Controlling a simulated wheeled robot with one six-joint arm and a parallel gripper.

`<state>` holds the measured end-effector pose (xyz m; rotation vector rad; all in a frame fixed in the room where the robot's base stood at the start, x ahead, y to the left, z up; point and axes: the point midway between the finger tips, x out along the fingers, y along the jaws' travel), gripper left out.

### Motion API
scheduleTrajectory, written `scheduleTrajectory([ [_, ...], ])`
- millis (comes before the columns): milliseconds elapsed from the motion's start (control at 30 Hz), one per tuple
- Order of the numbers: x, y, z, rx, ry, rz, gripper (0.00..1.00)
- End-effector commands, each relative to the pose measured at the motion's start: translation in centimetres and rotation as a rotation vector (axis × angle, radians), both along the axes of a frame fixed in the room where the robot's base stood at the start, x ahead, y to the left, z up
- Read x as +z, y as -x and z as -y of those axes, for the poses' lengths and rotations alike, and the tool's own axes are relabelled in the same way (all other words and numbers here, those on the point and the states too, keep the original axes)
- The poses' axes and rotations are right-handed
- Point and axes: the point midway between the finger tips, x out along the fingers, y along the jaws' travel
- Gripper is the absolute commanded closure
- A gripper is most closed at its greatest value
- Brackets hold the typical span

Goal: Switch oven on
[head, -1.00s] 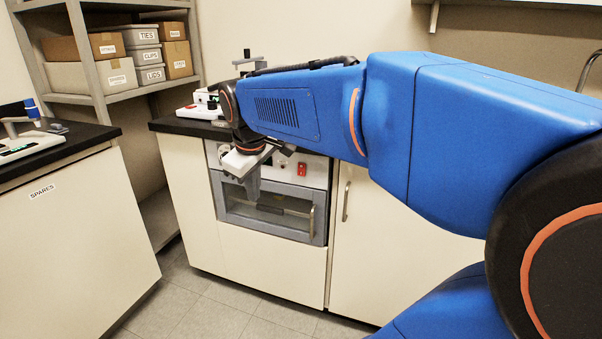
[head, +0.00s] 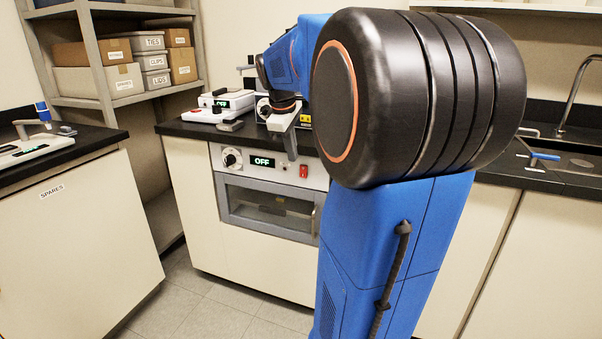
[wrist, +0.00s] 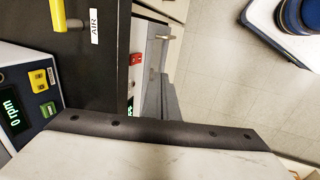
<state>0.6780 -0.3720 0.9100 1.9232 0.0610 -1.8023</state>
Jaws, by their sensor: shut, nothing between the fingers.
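The oven (head: 268,206) is built in below the black counter, with its windowed door closed. Its panel has a round knob (head: 231,159), a display (head: 262,161) reading OFF and a red switch (head: 304,171). The red switch also shows in the wrist view (wrist: 136,58), with the oven's door handle (wrist: 162,37) beyond it. My gripper (head: 291,154) is shut and empty, pointing down at the counter's front edge, above and a little left of the red switch in the head view. Its grey fingers also show in the wrist view (wrist: 166,92), partly hidden by the wrist housing.
A device reading 0 rpm (wrist: 14,108) and a yellow handle (wrist: 60,16) beside an AIR label are on the counter. A white instrument (head: 228,99) stands at its left end. A SPARES bench (head: 70,215) is at left; floor between is clear. A sink is at right.

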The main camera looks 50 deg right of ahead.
Motion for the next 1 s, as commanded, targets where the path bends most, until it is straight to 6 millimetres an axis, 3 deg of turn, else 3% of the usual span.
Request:
scheduleTrajectory([
  [267,-0.6,-0.1,0.2,0.0,0.0,0.0,1.0],
  [867,-9.9,-1.2,3.0,0.0,-0.001,-0.002,1.0],
  [1000,-9.8,-2.1,5.1,-0.002,-0.001,0.0,1.0],
])
